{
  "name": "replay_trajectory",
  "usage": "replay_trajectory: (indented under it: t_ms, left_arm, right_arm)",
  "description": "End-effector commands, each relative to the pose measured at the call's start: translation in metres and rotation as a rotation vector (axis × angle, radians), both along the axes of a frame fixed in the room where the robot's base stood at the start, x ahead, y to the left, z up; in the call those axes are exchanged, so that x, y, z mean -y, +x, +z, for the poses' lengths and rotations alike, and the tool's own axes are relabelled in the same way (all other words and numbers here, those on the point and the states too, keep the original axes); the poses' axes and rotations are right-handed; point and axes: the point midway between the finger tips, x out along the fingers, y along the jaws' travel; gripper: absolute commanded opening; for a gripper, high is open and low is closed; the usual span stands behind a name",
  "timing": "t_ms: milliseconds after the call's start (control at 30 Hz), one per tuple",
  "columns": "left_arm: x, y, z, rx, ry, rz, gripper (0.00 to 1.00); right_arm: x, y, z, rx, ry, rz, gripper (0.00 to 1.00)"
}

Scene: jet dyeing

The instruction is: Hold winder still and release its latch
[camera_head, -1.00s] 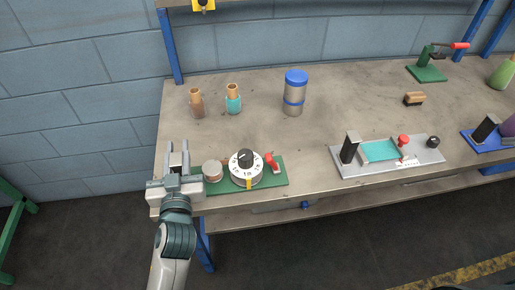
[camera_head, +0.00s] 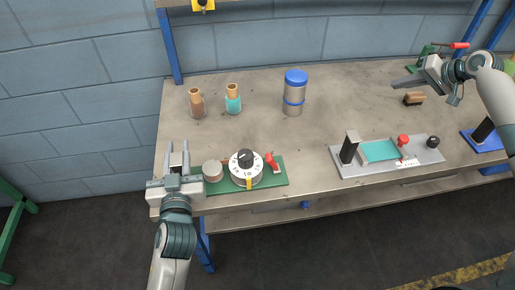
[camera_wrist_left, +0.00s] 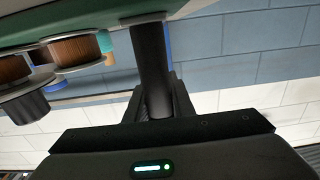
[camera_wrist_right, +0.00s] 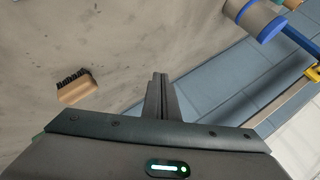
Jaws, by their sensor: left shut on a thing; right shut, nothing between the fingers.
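The winder, as I take it, has a green base (camera_head: 278,180) at the front left of the bench. It carries a small round spool (camera_head: 212,171), a white numbered dial with a black knob (camera_head: 245,160) and a red lever (camera_head: 272,163), probably the latch. My left gripper (camera_head: 179,158) is at the base's left end. In the left wrist view it is shut on a dark upright post (camera_wrist_left: 151,55); copper-coloured windings (camera_wrist_left: 75,50) show beside it. My right gripper (camera_head: 398,82) is shut and empty above the back right of the bench, far from the winder; its fingers show in the right wrist view (camera_wrist_right: 160,85).
A brush (camera_head: 413,99) lies near my right gripper. A grey-based device with a teal panel (camera_head: 380,151) stands front right. The bench between is clear.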

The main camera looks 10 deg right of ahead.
Motion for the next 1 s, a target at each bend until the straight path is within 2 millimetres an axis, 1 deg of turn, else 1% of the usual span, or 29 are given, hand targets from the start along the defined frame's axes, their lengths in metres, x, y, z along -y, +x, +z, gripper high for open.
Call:
replay_trajectory:
  t_ms: [33, 67, 100, 167, 200, 267, 300, 367, 400, 467, 500, 600, 700, 733, 833, 900, 1000]
  left_arm:
    - [0.0, 0.0, 0.0, 0.001, 0.0, 0.0, 0.0]
    - [0.0, 0.0, 0.0, 0.001, 0.0, 0.0, 0.0]
    - [0.0, 0.0, 0.0, 0.001, 0.0, 0.0, 0.0]
    - [0.0, 0.0, 0.0, 0.0, 0.001, 0.0, 0.0]
    - [0.0, 0.0, 0.0, 0.0, 0.001, 0.0, 0.0]
    - [0.0, 0.0, 0.0, 0.0, 0.001, 0.0, 0.0]
    - [0.0, 0.0, 0.0, 0.0, 0.001, 0.0, 0.0]
    - [0.0, 0.0, 0.0, 0.0, 0.001, 0.0, 0.0]
    - [0.0, 0.0, 0.0, 0.0, 0.001, 0.0, 0.0]
    - [0.0, 0.0, 0.0, 0.0, 0.001, 0.0, 0.0]
    - [0.0, 0.0, 0.0, 0.0, 0.001, 0.0, 0.0]
    - [0.0, 0.0, 0.0, 0.0, 0.001, 0.0, 0.0]
    - [0.0, 0.0, 0.0, 0.0, 0.001, 0.001, 0.0]
    - [0.0, 0.0, 0.0, 0.0, 0.001, 0.001, 0.0]
    - [0.0, 0.0, 0.0, 0.0, 0.001, 0.001, 0.0]
    - [0.0, 0.0, 0.0, 0.0, 0.001, 0.001, 0.0]
    - [0.0, 0.0, 0.0, 0.0, 0.0, 0.001, 0.0]
  right_arm:
    - [-0.041, 0.007, -0.003, -0.012, -0.01, 0.093, 0.0]
    - [-0.063, 0.008, -0.005, -0.021, -0.02, 0.147, 0.0]
    - [-0.093, 0.01, -0.007, -0.034, -0.035, 0.221, 0.0]
    - [-0.137, 0.009, -0.009, -0.05, -0.062, 0.335, 0.0]
    - [-0.166, 0.008, -0.009, -0.059, -0.084, 0.412, 0.0]
    - [-0.207, 0.004, -0.009, -0.07, -0.119, 0.528, 0.0]
    - [-0.234, -0.001, -0.007, -0.077, -0.144, 0.605, 0.0]
    - [-0.272, -0.008, -0.004, -0.082, -0.188, 0.722, 0.0]
    - [-0.296, -0.014, -0.002, -0.086, -0.22, 0.801, 0.0]
    - [-0.329, -0.025, 0.002, -0.092, -0.272, 0.918, 0.0]
    - [-0.35, -0.034, 0.005, -0.094, -0.311, 0.996, 0.0]
    - [-0.396, -0.056, 0.013, -0.1, -0.418, 1.187, 0.0]
    - [-0.433, -0.079, 0.022, -0.106, -0.54, 1.375, 0.0]
    - [-0.442, -0.087, 0.024, -0.11, -0.58, 1.429, 0.0]
    - [-0.465, -0.109, 0.032, -0.123, -0.713, 1.593, 0.0]
    - [-0.476, -0.122, 0.037, -0.136, -0.8, 1.691, 0.0]
    - [-0.485, -0.136, 0.043, -0.156, -0.908, 1.797, 0.0]
